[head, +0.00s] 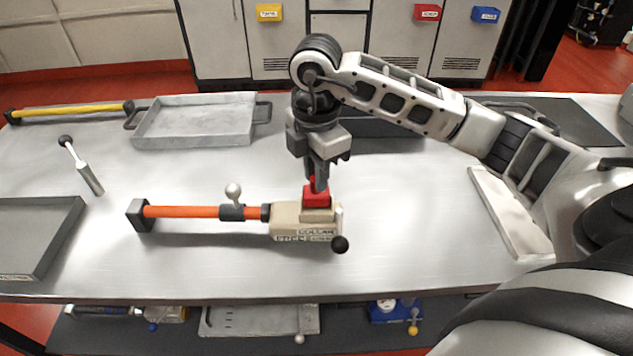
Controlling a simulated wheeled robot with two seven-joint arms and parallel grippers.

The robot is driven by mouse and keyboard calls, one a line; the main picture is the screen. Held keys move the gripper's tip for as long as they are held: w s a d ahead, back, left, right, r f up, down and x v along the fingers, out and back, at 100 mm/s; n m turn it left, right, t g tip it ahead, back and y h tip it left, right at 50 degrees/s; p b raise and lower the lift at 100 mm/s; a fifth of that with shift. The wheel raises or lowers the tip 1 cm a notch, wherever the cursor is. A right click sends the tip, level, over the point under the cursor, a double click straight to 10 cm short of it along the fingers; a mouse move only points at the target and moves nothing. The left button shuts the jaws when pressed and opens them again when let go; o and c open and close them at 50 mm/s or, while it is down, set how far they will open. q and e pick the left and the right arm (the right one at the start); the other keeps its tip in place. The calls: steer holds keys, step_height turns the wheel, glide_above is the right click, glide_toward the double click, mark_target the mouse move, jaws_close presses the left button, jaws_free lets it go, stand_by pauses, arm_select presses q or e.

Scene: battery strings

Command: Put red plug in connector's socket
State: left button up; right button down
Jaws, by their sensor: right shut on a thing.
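The red plug (316,197) is at the top of the beige connector (287,219), which lies on the metal table at the right end of an orange cable bar. My right gripper (317,184) points down from above and is shut on the red plug. The plug's lower part meets the connector's top; I cannot tell how deep it sits in the socket, as the socket is hidden under it. A lever with a black ball (340,244) stands at the connector's right end. My left gripper is not in view.
The orange bar (180,212) ends in a dark block at left and carries a silver-balled clamp (233,200). A grey tray (196,121), a yellow bar (70,111), a ball-topped tool (88,178) and a dark-bordered tray (62,222) lie around. The front table edge is clear.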

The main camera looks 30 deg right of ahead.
step_height(320, 180, down, 2)
steer(key=shift+f+p, duration=0.25)
steer(key=shift+p, duration=0.05)
steer(key=shift+f, duration=0.3)
steer(key=shift+f, duration=0.15)
steer(key=c, duration=1.3)
jaws_free()
